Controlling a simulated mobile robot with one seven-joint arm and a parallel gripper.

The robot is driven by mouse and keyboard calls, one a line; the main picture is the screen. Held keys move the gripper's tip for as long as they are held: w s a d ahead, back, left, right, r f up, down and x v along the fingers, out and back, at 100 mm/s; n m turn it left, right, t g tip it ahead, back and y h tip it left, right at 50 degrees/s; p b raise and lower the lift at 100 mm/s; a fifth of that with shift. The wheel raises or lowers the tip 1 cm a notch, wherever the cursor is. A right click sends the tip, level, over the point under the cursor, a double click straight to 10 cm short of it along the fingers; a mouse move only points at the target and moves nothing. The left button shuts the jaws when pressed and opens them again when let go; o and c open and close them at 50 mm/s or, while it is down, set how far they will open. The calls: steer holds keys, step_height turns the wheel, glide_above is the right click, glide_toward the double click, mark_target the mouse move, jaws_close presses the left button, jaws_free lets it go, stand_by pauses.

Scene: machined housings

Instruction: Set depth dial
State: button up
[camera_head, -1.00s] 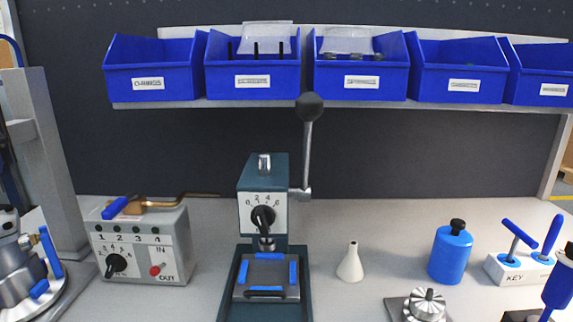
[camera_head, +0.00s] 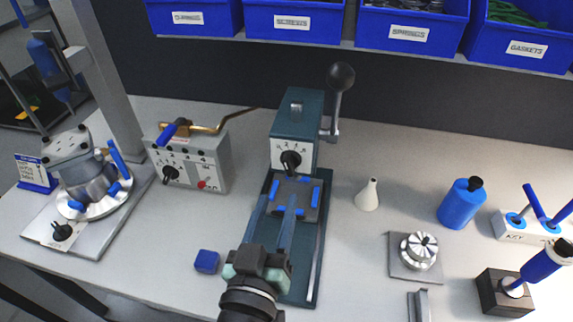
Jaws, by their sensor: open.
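A green bench press (camera_head: 297,110) stands mid-table with a ball-ended lever at its right. On its white front plate is a numbered dial with a black pointer knob (camera_head: 291,158), which I take as the depth dial. The exact number it points to is too small to read. Below the knob, the press's grey plate (camera_head: 308,205) carries blue pads. My gripper (camera_head: 278,198) comes up from the bottom edge, its two long fingers spread apart and empty. Its fingertips appear over or in front of this plate, below the knob and apart from it. The gripper hides part of the press base.
A grey control box (camera_head: 215,165) with another black knob stands left of the press. A blue block (camera_head: 206,261) lies left of my gripper. A white cone (camera_head: 368,195), blue bottle (camera_head: 461,203) and metal round dial (camera_head: 420,250) stand right. Blue bins (camera_head: 292,22) hang above.

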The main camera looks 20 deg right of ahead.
mark_target(287, 169)
steer(key=p+x, duration=0.1)
steer(key=x, duration=0.6)
steer(key=shift+w+d+p, duration=0.15)
steer(key=shift+w+p, duration=0.05)
steer(key=shift+p, duration=0.1)
jaws_close()
